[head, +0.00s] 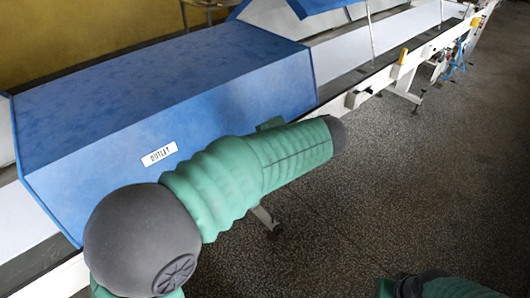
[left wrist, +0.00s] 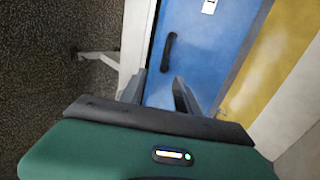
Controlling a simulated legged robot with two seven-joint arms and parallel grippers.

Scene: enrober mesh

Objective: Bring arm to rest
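My left arm (head: 245,175), in a green ribbed sleeve with a large dark joint, reaches from the lower left across the front of a blue machine cover (head: 165,85) in the head view. Its far end is dark, and the fingers do not show there. In the left wrist view my left gripper (left wrist: 160,79) has its two grey fingers apart with nothing between them. Beyond the fingers is the blue cover (left wrist: 200,45) with a black handle. My right arm (head: 430,288) shows only as a green and dark piece at the bottom right; its gripper is out of view.
A white label reading OUTLET (head: 159,154) is on the blue cover. A white conveyor line (head: 340,52) runs to the upper right with a rail and legs. The speckled grey floor (head: 420,190) to the right is clear. A yellow wall (head: 90,30) stands behind.

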